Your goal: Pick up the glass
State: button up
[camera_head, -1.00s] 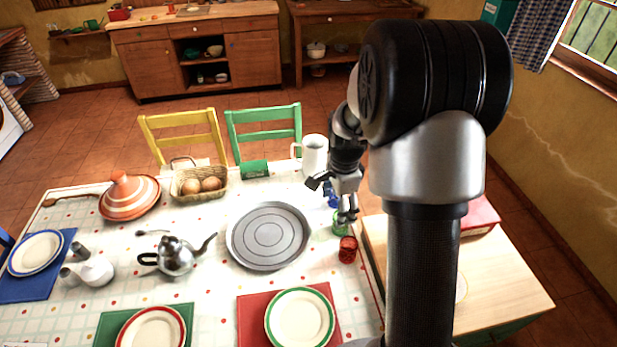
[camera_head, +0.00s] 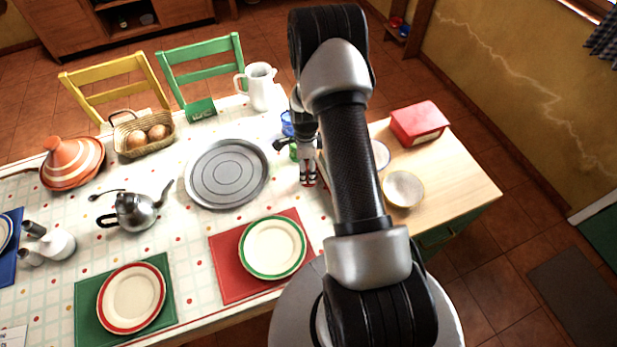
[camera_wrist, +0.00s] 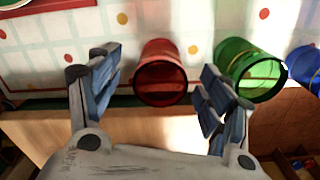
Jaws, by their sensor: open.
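A red glass (camera_wrist: 163,72) stands near the table's right edge. In the wrist view it shows between my two fingers with gaps on both sides. In the head view only a little red (camera_head: 308,183) shows below my gripper (camera_head: 307,168). My gripper (camera_wrist: 157,68) is open and empty. A green glass (camera_wrist: 248,70) is just right of the right finger in the wrist view. A blue glass (camera_wrist: 304,68) is farther right, cut by the frame edge. In the head view the green glass (camera_head: 293,153) is partly hidden by my gripper, and the blue glass (camera_head: 287,123) stands behind it.
A round grey tray (camera_head: 228,173) lies left of the glasses, and a white pitcher (camera_head: 260,87) stands behind. A green-rimmed plate (camera_head: 272,247) is in front. A wooden side counter (camera_head: 450,183) with a bowl (camera_head: 403,189) and red box (camera_head: 419,123) adjoins on the right.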

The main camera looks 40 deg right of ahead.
jog(key=shift+s+d+f+b, duration=0.15)
jog(key=shift+f+b, duration=0.1)
jog(key=shift+f, duration=0.8)
jog(key=shift+w+d+f+b, duration=0.15)
jog(key=shift+f+b, duration=0.15)
jog(key=shift+f, duration=0.7)
jog(key=shift+s+d+f+b, duration=0.15)
jog(key=shift+f+b, duration=0.1)
jog(key=shift+f, duration=0.8)
jog(key=shift+r, duration=0.1)
jog(key=c, duration=1.2)
